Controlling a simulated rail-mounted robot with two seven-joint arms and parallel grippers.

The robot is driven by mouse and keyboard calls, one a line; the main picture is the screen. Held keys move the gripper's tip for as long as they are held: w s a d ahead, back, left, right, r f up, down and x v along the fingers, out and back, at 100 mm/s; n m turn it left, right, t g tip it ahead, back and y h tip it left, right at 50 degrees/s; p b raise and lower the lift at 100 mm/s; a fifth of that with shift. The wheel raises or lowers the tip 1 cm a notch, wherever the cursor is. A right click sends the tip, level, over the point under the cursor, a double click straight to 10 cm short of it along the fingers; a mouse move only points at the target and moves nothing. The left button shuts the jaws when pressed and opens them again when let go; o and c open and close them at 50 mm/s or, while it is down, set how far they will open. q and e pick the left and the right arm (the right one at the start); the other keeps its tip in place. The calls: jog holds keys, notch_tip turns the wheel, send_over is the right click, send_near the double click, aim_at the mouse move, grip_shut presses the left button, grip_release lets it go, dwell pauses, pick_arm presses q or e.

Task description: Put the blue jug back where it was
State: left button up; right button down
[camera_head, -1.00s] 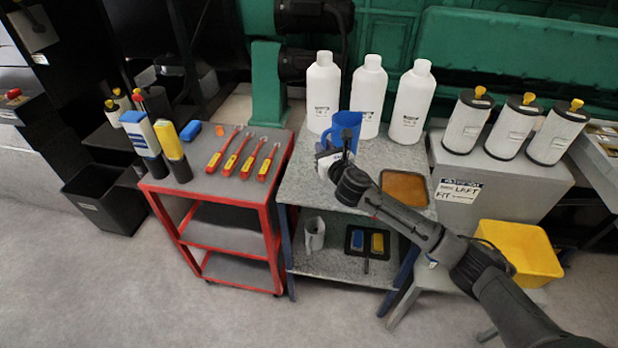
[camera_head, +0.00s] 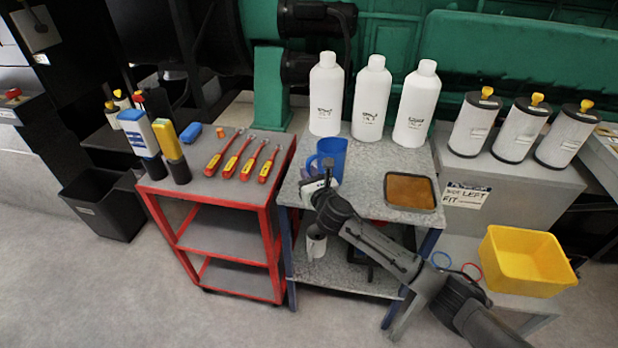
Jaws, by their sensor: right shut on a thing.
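The blue jug (camera_head: 333,152) is upright at the left part of the grey speckled table top (camera_head: 362,158), in front of the white bottles. Its handle points left. My right gripper (camera_head: 328,167) is at the near side of the jug and shut on it, with my arm reaching in from the lower right. The gripper hides the lower part of the jug, so I cannot tell whether its base touches the table. My left gripper is not in view.
White bottles (camera_head: 371,98) stand behind. A brown-filled tray (camera_head: 410,206) lies on the right of the table. A red cart (camera_head: 212,186) with screwdrivers stands left. A pale grey container (camera_head: 316,243) is on the lower shelf. A yellow bin (camera_head: 528,262) is at right.

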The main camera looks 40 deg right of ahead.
jog(key=shift+r, duration=0.15)
jog(key=shift+w, duration=0.1)
jog(key=c, duration=1.1)
grip_release()
jog(key=shift+f, duration=0.2)
jog(key=shift+r, duration=0.1)
